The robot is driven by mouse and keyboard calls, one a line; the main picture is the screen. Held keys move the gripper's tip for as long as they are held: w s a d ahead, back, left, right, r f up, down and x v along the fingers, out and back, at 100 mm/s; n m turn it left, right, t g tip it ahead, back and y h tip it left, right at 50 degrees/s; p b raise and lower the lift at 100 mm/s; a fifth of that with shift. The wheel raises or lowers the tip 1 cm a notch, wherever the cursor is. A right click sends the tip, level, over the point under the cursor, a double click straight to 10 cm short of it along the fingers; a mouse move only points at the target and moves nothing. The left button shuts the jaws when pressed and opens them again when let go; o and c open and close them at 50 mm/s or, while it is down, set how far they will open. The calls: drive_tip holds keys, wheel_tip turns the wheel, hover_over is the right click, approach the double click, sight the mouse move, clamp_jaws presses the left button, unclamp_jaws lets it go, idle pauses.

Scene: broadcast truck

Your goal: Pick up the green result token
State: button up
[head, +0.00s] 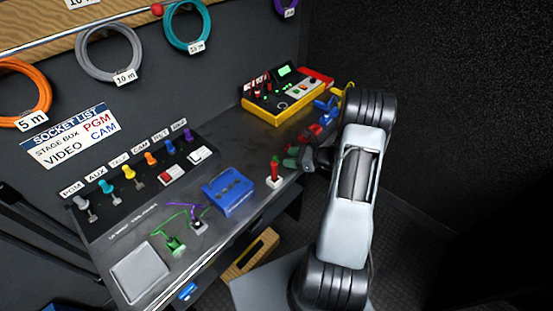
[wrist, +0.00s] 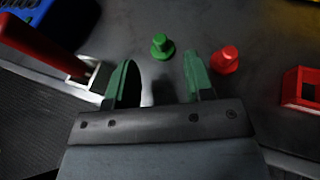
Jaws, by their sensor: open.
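The green result token (wrist: 161,46) is a small peg with a wider base, standing on the dark desk in the wrist view. My gripper (wrist: 160,80) is open and empty, with its two green fingers apart. The token lies just beyond the fingertips, in line with the gap between them and not touching either.
A similar red token (wrist: 226,60) stands close beyond the right finger. A red handle on a white block (wrist: 100,77) is beside the left finger; it also shows in the head view (head: 274,171). A blue box (head: 229,192) and yellow-red tester (head: 287,97) stand farther off.

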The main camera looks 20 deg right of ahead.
sight(276, 157)
drive_tip(key=p+x, duration=0.1)
drive_tip(key=x, duration=0.4)
drive_tip(key=shift+w, duration=0.1)
drive_tip(key=shift+r, duration=0.1)
clamp_jaws()
